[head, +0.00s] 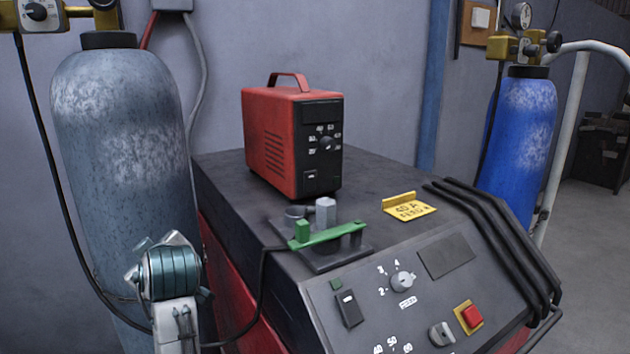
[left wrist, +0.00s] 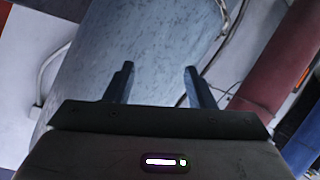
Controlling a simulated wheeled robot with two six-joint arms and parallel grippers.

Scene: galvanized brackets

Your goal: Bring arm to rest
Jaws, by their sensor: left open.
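My left gripper (left wrist: 159,82) is open in the left wrist view, with two dark fingers apart and nothing between them. Beyond the fingers is a large grey gas cylinder (left wrist: 150,35); I cannot tell the exact distance to it. In the head view my left arm rises from the lower left in front of the same grey cylinder (head: 115,130), and its fingers cannot be made out there. My right gripper is in neither view.
A blue cylinder (head: 520,125) stands at the right. A black cable passes near my left arm.

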